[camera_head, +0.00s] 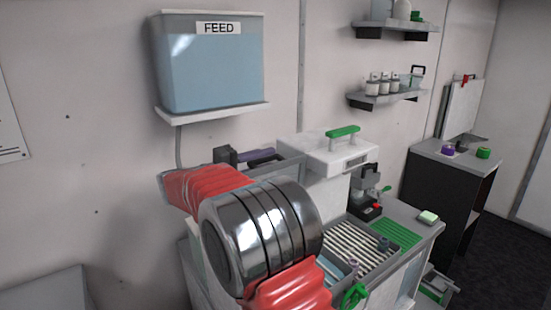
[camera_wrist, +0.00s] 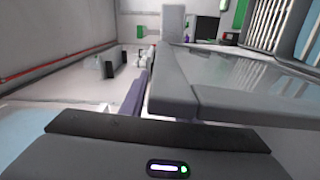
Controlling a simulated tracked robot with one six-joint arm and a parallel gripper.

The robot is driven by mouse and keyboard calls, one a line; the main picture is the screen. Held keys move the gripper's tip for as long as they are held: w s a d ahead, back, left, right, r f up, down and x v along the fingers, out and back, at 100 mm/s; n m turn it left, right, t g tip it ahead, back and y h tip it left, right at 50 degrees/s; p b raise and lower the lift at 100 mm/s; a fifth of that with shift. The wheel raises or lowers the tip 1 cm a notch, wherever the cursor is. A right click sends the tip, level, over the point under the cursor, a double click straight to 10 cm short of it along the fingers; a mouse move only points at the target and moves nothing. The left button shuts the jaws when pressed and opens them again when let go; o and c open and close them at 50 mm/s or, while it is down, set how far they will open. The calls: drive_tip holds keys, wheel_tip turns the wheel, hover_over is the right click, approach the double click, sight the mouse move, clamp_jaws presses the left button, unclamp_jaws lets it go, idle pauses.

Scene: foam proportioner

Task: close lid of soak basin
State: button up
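In the head view, a grey-walled box with a purple bar (camera_head: 258,155) along its top stands behind my arm; it may be the soak basin with its lid, but my arm covers much of it. The wrist view shows a purple bar (camera_wrist: 133,94) beside a broad grey-framed, glossy panel (camera_wrist: 240,75), which may be the lid. A pale blue surface (camera_wrist: 40,118) lies at lower left. My gripper (camera_wrist: 155,130) shows as a grey body and dark strip close below the panel. Its fingertips cannot be made out, nor any contact.
The FEED tank (camera_head: 210,65) hangs on the wall above left. A white box with a green handle (camera_head: 343,132) stands just right of the basin area. A ribbed tray (camera_head: 350,240) and green mat (camera_head: 395,233) lie on the counter in front.

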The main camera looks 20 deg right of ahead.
sight(275, 159)
drive_tip(key=shift+w+d, duration=0.2)
drive_tip(key=shift+d, duration=0.75)
drive_tip(key=shift+w+d, duration=0.15)
drive_tip(key=shift+d, duration=0.75)
drive_tip(key=shift+c, duration=0.2)
clamp_jaws()
drive_tip(key=shift+f, duration=0.1)
